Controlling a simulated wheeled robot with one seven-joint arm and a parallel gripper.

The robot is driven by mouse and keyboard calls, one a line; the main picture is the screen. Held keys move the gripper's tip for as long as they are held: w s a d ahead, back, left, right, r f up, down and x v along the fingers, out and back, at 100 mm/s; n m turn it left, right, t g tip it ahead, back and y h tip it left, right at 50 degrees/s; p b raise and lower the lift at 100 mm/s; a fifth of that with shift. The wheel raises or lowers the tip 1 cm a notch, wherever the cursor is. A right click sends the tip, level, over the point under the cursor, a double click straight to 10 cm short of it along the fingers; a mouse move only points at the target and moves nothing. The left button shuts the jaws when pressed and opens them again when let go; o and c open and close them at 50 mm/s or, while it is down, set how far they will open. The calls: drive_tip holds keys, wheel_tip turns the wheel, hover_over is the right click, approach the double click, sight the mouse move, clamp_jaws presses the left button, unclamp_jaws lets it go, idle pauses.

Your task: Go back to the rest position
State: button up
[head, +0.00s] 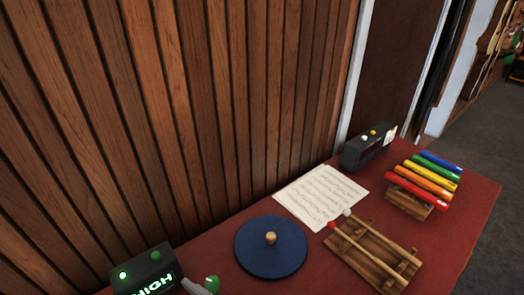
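My gripper does not show in the head view. The red-topped table (436,247) stands against a wall of vertical wooden slats. A blue round disc with a wooden knob (270,238) lies near the middle of the table's visible part. A sheet of music (320,195) lies flat behind it. Two mallets, one red-headed (332,224) and one white-headed (346,212), rest on a wooden rack (368,269). A small grey shape and a green round thing (212,283) show at the bottom edge; I cannot tell what they are.
A black box with green lit letters (147,272) stands at the lower left. Another black box with yellow and white knobs (367,148) stands at the back. Coloured bars (428,180) sit on a wooden base at the right. Grey floor (495,135) is clear beyond the table.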

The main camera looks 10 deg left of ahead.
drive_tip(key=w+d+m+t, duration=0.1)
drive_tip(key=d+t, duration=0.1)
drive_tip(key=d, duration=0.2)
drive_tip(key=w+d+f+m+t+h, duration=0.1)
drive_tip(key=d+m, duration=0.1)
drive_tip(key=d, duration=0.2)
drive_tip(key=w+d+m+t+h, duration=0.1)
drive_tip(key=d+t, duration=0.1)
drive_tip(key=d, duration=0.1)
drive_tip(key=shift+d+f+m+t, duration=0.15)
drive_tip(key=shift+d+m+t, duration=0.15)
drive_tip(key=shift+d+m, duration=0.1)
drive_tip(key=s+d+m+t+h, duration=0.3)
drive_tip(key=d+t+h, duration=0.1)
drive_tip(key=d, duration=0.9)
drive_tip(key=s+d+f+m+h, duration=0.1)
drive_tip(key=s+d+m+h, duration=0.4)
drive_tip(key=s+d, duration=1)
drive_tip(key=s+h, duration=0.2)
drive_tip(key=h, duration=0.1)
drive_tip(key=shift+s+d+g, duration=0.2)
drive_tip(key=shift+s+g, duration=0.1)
